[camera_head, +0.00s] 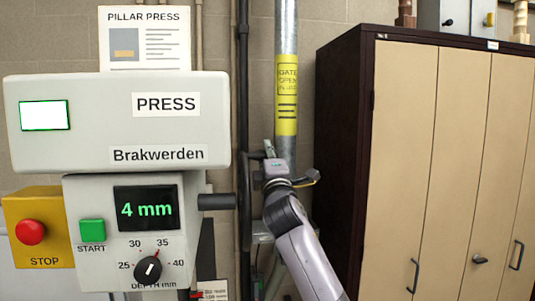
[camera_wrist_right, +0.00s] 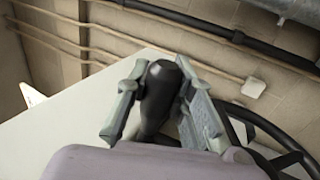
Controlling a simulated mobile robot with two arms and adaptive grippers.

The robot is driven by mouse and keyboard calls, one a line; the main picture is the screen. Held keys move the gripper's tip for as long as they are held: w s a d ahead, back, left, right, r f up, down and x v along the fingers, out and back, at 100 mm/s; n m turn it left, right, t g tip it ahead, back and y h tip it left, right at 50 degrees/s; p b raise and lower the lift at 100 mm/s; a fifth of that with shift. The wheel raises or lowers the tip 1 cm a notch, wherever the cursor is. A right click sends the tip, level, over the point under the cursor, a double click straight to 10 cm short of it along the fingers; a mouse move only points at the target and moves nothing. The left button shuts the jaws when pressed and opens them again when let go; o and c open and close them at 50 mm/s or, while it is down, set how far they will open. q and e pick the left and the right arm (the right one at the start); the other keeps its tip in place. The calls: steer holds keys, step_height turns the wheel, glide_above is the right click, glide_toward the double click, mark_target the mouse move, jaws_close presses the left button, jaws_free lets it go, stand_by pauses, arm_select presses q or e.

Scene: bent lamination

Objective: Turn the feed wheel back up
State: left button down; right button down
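The feed wheel (camera_head: 245,205) shows nearly edge-on in the head view, as a dark upright shape on a thick dark shaft (camera_head: 217,201) from the right side of the press (camera_head: 190,235). Its curved black rim (camera_wrist_right: 275,133) shows at the lower right of the wrist view. My right gripper (camera_head: 268,152) is at the wheel's right side, near its upper part. In the wrist view its two fingers (camera_wrist_right: 163,105) lie close on both sides of a black handle (camera_wrist_right: 163,80) and appear shut on it. The handle's base is hidden. My left gripper is not in view.
The press display (camera_head: 146,208) reads 4 mm. The depth knob (camera_head: 148,269), green START button (camera_head: 92,230) and red STOP button (camera_head: 30,232) are on the left. A pipe with a yellow label (camera_head: 287,95) stands behind my right gripper. A tall cabinet (camera_head: 345,150) stands close on the right.

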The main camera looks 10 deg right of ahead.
steer(key=c, duration=1.8)
jaws_free()
steer(key=shift+w+f, duration=0.15)
steer(key=shift+f, duration=0.35)
steer(key=o, duration=0.4)
steer(key=shift+w+r, duration=0.15)
steer(key=shift+w, duration=0.05)
steer(key=shift+o, duration=0.2)
steer(key=shift+s, duration=0.15)
steer(key=shift+s, duration=0.25)
steer(key=v, duration=1.1)
steer(key=shift+s, duration=0.1)
steer(key=shift+c, duration=0.3)
